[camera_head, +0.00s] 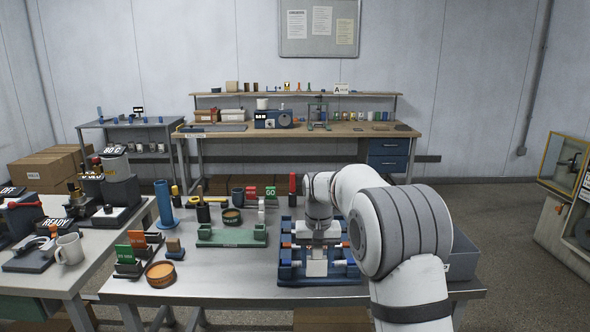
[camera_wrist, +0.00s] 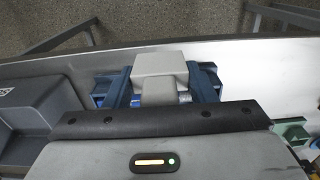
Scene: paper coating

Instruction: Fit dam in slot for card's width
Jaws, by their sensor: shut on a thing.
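My gripper (camera_head: 318,243) is low over the blue slotted fixture (camera_head: 290,272) at the front of the table, right of centre. It is shut on a pale grey block, which seems to be the dam; it shows in the wrist view (camera_wrist: 160,66) between two blue uprights of the fixture. The gripper body hides the block's near part and the jaws' grip. I cannot tell whether the block is seated in a slot or just above it.
A green fixture (camera_head: 232,236) stands left of the blue one. A blue cylinder (camera_head: 164,207), a round orange-rimmed dish (camera_head: 161,274) and small tools stand further left. A grey bin (camera_head: 462,262) is at the right, partly behind my arm. The front table strip is clear.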

